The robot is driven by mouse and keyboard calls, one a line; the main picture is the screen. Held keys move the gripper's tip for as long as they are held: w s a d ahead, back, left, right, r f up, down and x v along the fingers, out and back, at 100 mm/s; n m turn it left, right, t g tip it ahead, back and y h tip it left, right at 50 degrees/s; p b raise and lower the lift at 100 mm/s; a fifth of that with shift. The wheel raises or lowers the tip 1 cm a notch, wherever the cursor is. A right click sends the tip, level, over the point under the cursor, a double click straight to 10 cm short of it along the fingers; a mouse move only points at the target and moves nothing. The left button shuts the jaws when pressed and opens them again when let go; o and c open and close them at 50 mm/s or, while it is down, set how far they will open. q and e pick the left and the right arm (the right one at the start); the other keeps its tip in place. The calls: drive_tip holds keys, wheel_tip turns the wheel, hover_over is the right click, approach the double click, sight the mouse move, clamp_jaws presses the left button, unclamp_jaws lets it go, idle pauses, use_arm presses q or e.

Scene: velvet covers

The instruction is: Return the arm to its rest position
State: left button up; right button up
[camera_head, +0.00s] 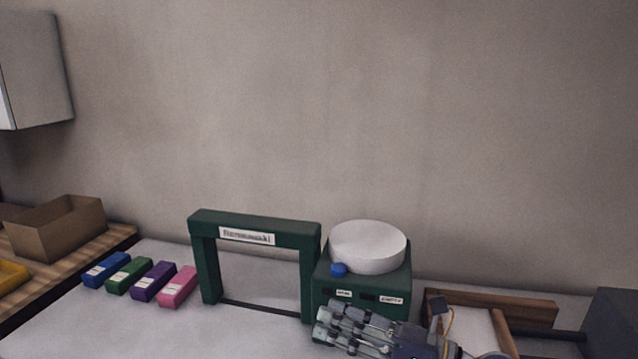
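My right gripper (322,327) is low in the head view, right of centre, with its fingers pointing left. It is in front of the green machine (322,285), which has a white round top (368,247) and a blue knob (339,269). The fingers overlap one another in this view, so I cannot tell whether they are open or shut. I see no object between them. Whether the gripper touches the machine is unclear. My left gripper is not in view.
A green arch (255,227) with a label joins the machine's left. Blue (106,270), green (129,275), purple (154,281) and pink (177,287) blocks lie left of it. A cardboard box (58,232) and yellow tray (12,276) are far left. A wooden frame (530,309) is right.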

drive_tip(key=w+d+r+m+t+h, duration=0.25)
drive_tip(key=d+m+t+h, duration=0.5)
drive_tip(key=m+t, duration=0.8)
drive_tip(key=d+f+m+g+h, duration=0.4)
drive_tip(key=d+f+m+h, duration=0.25)
drive_tip(key=m, duration=0.65)
drive_tip(key=s+d+f+m+g+h, duration=0.2)
drive_tip(key=s+d+f+m+g, duration=0.15)
drive_tip(key=f, duration=0.25)
drive_tip(key=s+d+f+m+g+h, duration=0.2)
drive_tip(key=f+m+h, duration=0.15)
drive_tip(key=f, duration=0.35)
drive_tip(key=s+a+f+m+g+y, duration=0.1)
drive_tip(key=s+f+m+g, duration=0.2)
drive_tip(key=s+f+g, duration=0.55)
drive_tip(key=s+a+f+m+g+y, duration=0.15)
drive_tip(key=s+f+m, duration=0.3)
drive_tip(key=s, duration=0.85)
wheel_tip(320, 180, down, 26)
drive_tip(key=s+f+n+g, duration=0.1)
drive_tip(key=s+g, duration=0.1)
drive_tip(key=s+d+f+g, duration=0.1)
drive_tip(key=s+d+f, duration=0.2)
drive_tip(key=s+f, duration=1.2)
drive_tip(key=shift+s+d+f, duration=0.15)
drive_tip(key=shift+s+f, duration=0.25)
drive_tip(key=shift+s, duration=0.4)
